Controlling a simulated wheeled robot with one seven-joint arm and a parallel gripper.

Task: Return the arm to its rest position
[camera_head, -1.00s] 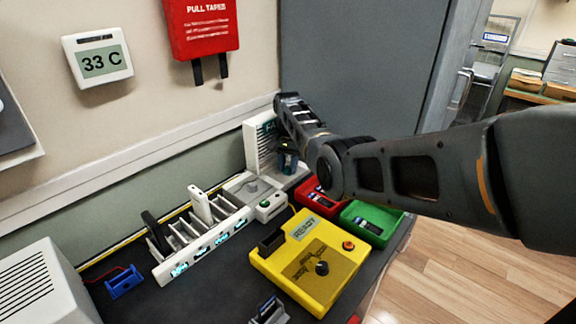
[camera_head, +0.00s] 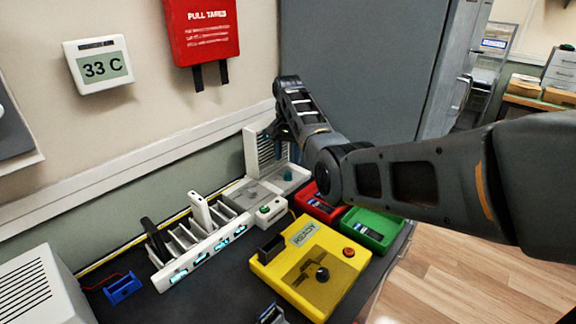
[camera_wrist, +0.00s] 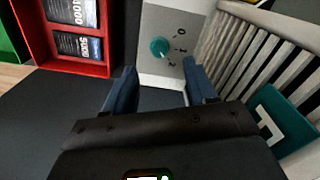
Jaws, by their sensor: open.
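My arm reaches in from the right in the head view, and its wrist hangs over the back of the bench. My gripper (camera_wrist: 160,78) is open in the wrist view, with two blue fingers apart and nothing between them. A teal knob (camera_wrist: 160,47) on a pale panel with marks 0, 1 and 2 shows just beyond the fingertips. I see no contact with it. The knob's grey vented unit (camera_head: 266,150) stands under my wrist in the head view, partly hidden by it.
A red tray (camera_head: 310,214) and a green tray (camera_head: 364,243), each with dark labelled items, lie below my forearm. A yellow tester (camera_head: 290,278) and a white slotted rack (camera_head: 172,274) stand nearer. The wall holds a thermometer display (camera_head: 100,64) and a red box (camera_head: 203,30).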

